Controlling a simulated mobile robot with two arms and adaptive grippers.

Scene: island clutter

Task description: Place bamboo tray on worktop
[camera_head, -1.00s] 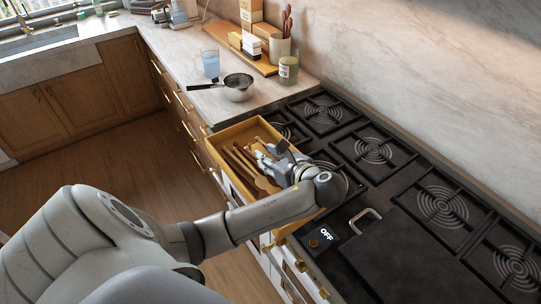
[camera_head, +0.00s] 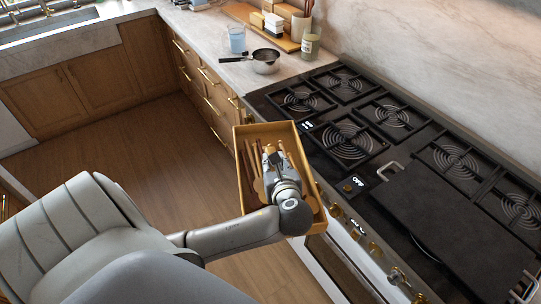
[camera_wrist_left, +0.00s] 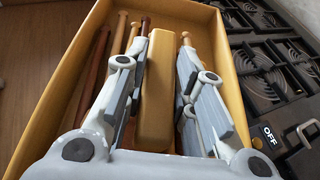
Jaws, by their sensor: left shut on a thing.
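The bamboo tray (camera_head: 265,132) is a yellow-brown rectangular box with raised walls, holding several wooden utensils. It is in front of the cooktop's front left corner, and in the picture its right side borders the stove's front edge. My left gripper (camera_head: 276,164) reaches down into it. In the left wrist view the fingers (camera_wrist_left: 161,60) stand on either side of the tray's yellow middle bar (camera_wrist_left: 158,95) and are shut on it. The tray walls (camera_wrist_left: 226,65) surround the fingers. The tray's underside is hidden. My right gripper is not in view.
The pale stone worktop (camera_head: 205,35) lies beyond the tray, with a metal pan (camera_head: 265,60), a blue glass (camera_head: 237,40), a jar (camera_head: 311,43) and a wooden board (camera_head: 243,13) at its back. The black cooktop (camera_head: 400,215) and stove knobs (camera_head: 352,228) are to the right. Open floor lies left.

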